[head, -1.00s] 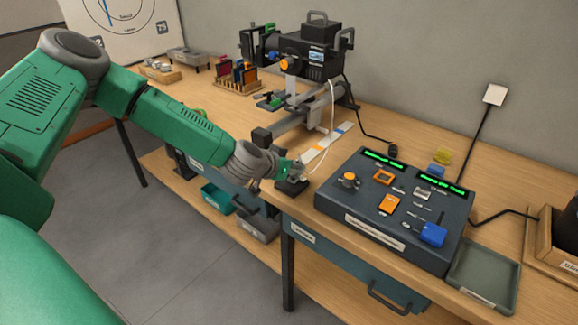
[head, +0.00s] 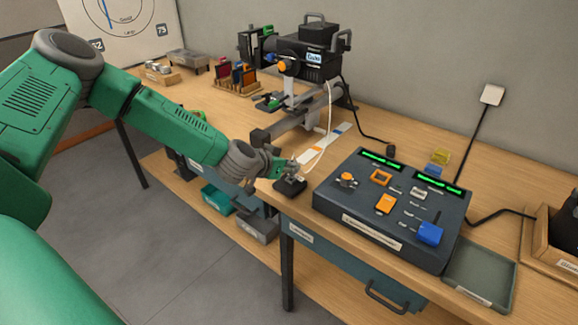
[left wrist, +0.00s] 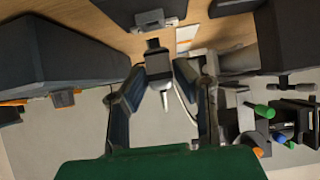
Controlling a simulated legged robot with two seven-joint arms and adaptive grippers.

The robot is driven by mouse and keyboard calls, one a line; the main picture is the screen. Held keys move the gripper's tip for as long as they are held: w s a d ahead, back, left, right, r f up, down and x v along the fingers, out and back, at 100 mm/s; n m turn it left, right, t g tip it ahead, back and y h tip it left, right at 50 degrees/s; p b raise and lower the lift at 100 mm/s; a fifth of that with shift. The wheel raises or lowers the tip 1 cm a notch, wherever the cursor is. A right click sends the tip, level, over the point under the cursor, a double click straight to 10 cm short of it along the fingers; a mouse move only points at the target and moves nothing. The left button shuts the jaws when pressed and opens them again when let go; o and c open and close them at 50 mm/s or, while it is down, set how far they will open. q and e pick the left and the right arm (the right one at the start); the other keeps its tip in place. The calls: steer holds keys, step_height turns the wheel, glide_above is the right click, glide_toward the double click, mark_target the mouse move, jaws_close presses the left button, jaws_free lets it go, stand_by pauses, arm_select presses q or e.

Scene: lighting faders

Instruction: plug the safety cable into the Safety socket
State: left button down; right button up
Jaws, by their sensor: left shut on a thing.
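My left gripper (head: 285,168) is at the near edge of the table, just above a small black block (head: 290,188), probably the Safety socket. In the left wrist view my left gripper (left wrist: 158,88) is shut on a dark plug (left wrist: 158,64), with its two fingers on either side. The white safety cable (head: 326,145) runs from the plug up to the lamp unit. The labelled block (left wrist: 146,18) shows beyond the plug's tip in the left wrist view. I cannot tell whether the tip is inside the block. My right gripper is not in view.
A fader console (head: 352,220) stands right of the block. The black lamp unit (head: 303,58) on its grey rail stands behind. A grey tray (head: 480,270) lies at the right edge. Bare tabletop (head: 200,107) extends to the left.

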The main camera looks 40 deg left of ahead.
arm_select(q)
steer(key=shift+a+f, duration=0.15)
steer(key=shift+a, duration=0.4)
steer(key=shift+a+f, duration=0.15)
steer(key=shift+a, duration=0.25)
steer(key=shift+d, duration=0.5)
steer(key=shift+d+r, duration=0.25)
steer(key=shift+d, duration=0.45)
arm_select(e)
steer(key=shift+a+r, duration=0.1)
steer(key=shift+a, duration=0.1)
arm_select(q)
steer(key=shift+a+f, duration=0.2)
steer(key=shift+a, duration=0.2)
steer(key=shift+d+r, duration=0.15)
steer(key=shift+d, duration=0.3)
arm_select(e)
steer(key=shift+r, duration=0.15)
